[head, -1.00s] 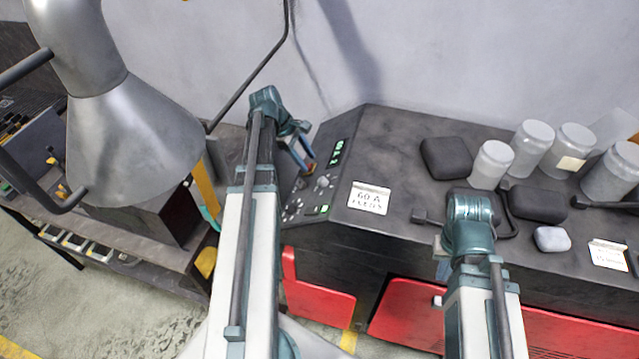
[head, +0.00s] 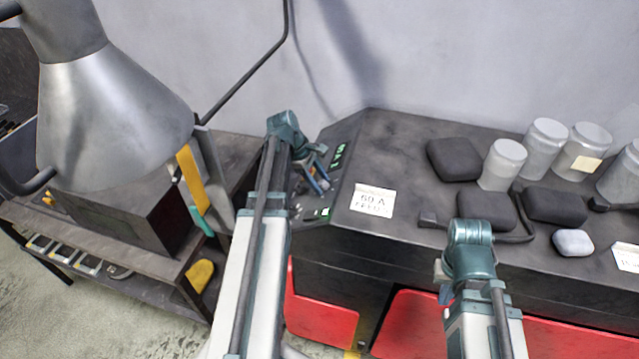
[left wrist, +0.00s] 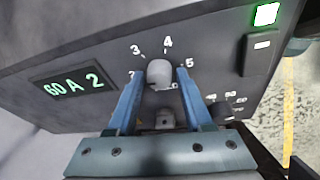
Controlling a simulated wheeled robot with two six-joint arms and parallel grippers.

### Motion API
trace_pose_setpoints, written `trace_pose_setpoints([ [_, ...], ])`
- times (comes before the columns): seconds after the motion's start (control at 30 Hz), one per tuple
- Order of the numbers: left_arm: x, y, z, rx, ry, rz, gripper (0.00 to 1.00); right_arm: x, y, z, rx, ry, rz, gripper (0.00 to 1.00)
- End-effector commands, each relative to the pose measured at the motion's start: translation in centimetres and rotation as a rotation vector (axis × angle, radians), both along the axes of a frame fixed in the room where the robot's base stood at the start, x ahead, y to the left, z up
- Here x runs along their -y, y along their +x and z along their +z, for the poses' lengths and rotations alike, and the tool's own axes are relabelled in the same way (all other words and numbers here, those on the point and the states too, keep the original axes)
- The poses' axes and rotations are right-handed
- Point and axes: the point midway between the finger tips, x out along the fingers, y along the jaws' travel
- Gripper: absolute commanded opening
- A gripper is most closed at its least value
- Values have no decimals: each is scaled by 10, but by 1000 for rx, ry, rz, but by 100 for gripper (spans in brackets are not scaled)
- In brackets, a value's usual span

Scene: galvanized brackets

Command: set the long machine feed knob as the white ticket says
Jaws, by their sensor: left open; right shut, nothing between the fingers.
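The feed knob (left wrist: 160,74), a pale rounded knob on the dark panel, stands between the two blue fingers of my left gripper (left wrist: 160,82). The fingers are open, one on each side; I cannot tell whether they touch it. Numbers including 3, 4 and 5 ring the knob; its pointer is unclear. The green display (left wrist: 73,84) reads "60 A 2". In the head view my left gripper (head: 318,177) is over the panel. The white ticket (head: 372,200) lies on the machine top; its first line reads "60 A", the second is blurred.
A switch with a white mark (left wrist: 262,45) and a smaller dial (left wrist: 220,110) sit near the feed knob. Dark pads, several grey jars (head: 501,165) and another white ticket (head: 627,257) are on the machine top at right. A metal hood (head: 115,110) hangs at left.

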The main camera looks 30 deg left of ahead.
Motion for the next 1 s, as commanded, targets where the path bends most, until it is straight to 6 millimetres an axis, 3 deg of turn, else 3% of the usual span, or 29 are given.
trace_pose_setpoints([
  [0.17, 0, 0, 0, 0, 0, 0, 49, 0, 0, 0, 0, 0, 0, 0],
  [0.43, 0, 0, 0, 0, 0, 0, 1, 0, 0, 0, 0, 0, 0, 0],
  [1.0, 0, -2, -1, 92, 22, -118, 0, 0, 0, -5, 0, 0, 1, 0],
])
